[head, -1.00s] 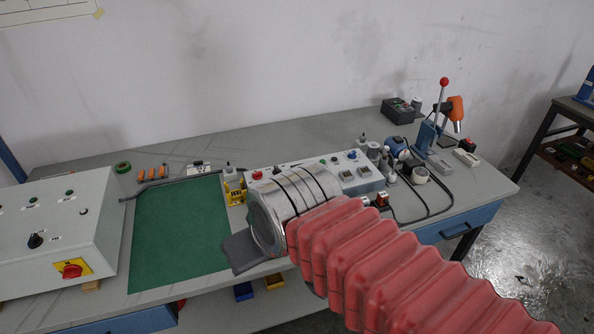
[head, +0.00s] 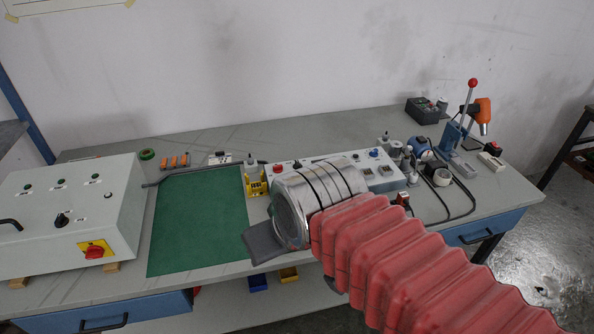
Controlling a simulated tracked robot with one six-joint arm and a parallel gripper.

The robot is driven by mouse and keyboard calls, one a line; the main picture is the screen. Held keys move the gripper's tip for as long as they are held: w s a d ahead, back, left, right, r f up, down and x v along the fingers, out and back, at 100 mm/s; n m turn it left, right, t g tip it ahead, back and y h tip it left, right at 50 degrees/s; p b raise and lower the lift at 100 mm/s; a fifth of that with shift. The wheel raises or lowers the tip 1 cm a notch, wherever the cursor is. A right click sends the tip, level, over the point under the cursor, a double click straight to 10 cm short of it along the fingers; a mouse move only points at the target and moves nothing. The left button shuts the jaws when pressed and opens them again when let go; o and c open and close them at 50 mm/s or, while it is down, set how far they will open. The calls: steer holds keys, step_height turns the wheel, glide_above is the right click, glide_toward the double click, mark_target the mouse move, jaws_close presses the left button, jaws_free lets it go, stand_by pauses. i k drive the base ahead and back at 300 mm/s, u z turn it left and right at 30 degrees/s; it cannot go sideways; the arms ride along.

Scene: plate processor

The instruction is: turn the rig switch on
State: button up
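A grey control box (head: 120,190) stands at the left end of the bench. Its front carries a red rotary switch (head: 94,252) on a yellow plate, a black knob (head: 62,219) and several small green indicators. The frames do not show which of these is the rig switch. My arm comes in from the lower right, with a red bellows sleeve and a silver wrist. My gripper (head: 264,244) shows as a dark grey piece beyond the wrist, over the bench's front edge. It is well to the right of the control box. Its fingers cannot be made out.
A green mat (head: 200,222) lies clear between the box and my gripper. Behind my wrist are a white control panel (head: 385,178) and a yellow holder (head: 256,184). A lever press (head: 455,135) stands at the right. Small bins (head: 288,274) sit under the bench.

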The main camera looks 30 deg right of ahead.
mark_target(278, 168)
steer(key=u, duration=0.35)
steer(key=k, duration=0.45)
steer(key=u, duration=1)
steer(key=k, duration=0.95)
steer(key=u, duration=0.45)
steer(key=i, duration=0.95)
steer(key=z, duration=0.7)
steer(key=i, duration=0.65)
steer(key=z, duration=0.75)
steer(key=i, duration=0.6)
steer(key=z, duration=0.3)
